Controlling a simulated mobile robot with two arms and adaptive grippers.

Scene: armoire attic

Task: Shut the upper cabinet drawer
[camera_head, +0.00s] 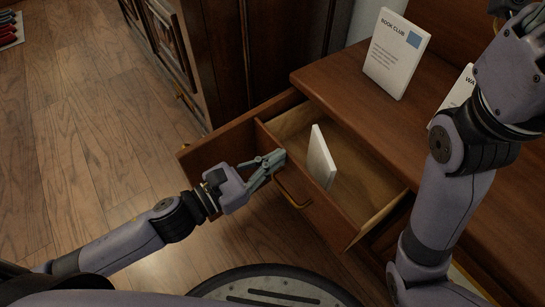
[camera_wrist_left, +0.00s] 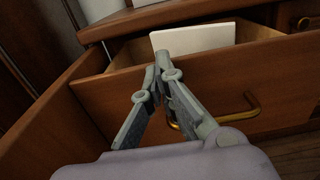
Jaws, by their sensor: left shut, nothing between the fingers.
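The upper cabinet drawer (camera_head: 360,212) stands pulled out from the wooden cabinet, with a white book (camera_head: 321,157) standing inside it. Its front panel (camera_wrist_left: 215,85) fills the middle of the left wrist view, with a brass handle (camera_wrist_left: 240,112) on it. The handle also shows in the head view (camera_head: 291,197). My left gripper (camera_head: 279,157) is shut and empty at the drawer front, near its top edge, beside the handle. In the left wrist view its fingertips (camera_wrist_left: 161,62) overlap the front panel; I cannot tell whether they touch it.
The cabinet top (camera_head: 345,83) holds an upright "Book Club" box (camera_head: 396,53) and another white item (camera_head: 457,95) partly behind my right arm. A dark armoire (camera_head: 225,45) stands behind. An open wooden panel (camera_head: 222,146) lies left of the drawer.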

